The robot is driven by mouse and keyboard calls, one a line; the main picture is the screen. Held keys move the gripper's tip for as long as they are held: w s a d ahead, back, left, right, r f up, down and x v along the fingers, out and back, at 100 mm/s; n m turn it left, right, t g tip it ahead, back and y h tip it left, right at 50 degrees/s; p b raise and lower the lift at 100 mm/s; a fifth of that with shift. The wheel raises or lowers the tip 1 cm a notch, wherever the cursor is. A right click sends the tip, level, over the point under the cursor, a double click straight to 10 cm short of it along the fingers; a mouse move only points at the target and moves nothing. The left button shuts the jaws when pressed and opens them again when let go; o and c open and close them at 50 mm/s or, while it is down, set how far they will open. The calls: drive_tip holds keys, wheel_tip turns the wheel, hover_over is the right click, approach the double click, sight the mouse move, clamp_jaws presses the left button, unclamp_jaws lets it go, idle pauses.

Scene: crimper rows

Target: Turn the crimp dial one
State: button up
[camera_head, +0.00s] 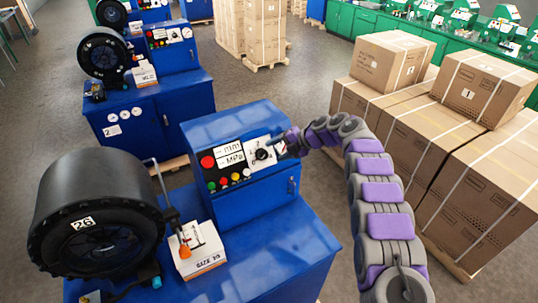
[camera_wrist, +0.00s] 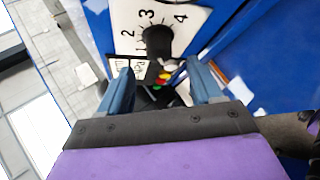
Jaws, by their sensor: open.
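The crimp dial (camera_wrist: 158,41) is a black knob on a white plate with the numbers 2, 3 and 4 around it. In the head view the dial (camera_head: 263,154) sits at the right of the blue machine's control panel. My gripper (camera_wrist: 158,76) is open, with a blue-grey finger on each side and nothing between them. In the wrist view the fingertips lie just below the knob, apart from it as far as I can tell. In the head view my gripper (camera_head: 281,146) is close to the panel, and its fingers are small and partly unclear.
The blue control box (camera_head: 235,118) stands on a blue bench beside a black crimper head (camera_head: 95,200) marked 26. A white box (camera_head: 198,250) with an orange-tipped lever sits in front. Strapped cartons (camera_head: 433,125) stand right of my arm. More blue machines stand behind.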

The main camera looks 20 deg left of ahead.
drive_tip(key=v, duration=1.2)
drive_tip(key=shift+b, duration=0.35)
drive_tip(key=shift+f, duration=0.1)
